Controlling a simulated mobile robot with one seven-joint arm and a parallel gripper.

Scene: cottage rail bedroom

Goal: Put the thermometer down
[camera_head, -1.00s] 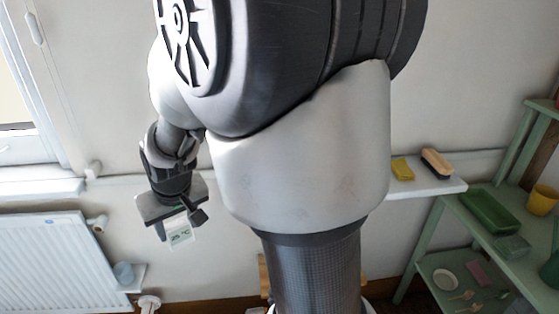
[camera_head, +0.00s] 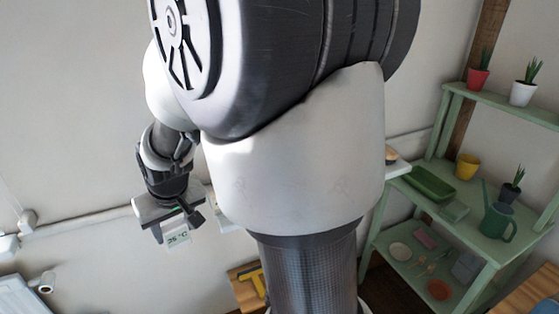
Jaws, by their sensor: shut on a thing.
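The thermometer (camera_head: 178,239) is a small pale device with a display that reads 25 °C. My gripper (camera_head: 178,226) is shut on it and holds it in the air in front of the wall, at the left of the head view. The thermometer hangs below the fingers, and its upper part is hidden by them. It touches no surface that I can see.
A green shelf unit (camera_head: 447,208) stands at the right, with a green tray (camera_head: 431,184), a yellow pot (camera_head: 467,166), a watering can (camera_head: 497,221) and potted plants. A white wall shelf (camera_head: 398,168) is mostly hidden behind my arm. A radiator (camera_head: 18,298) is at the lower left.

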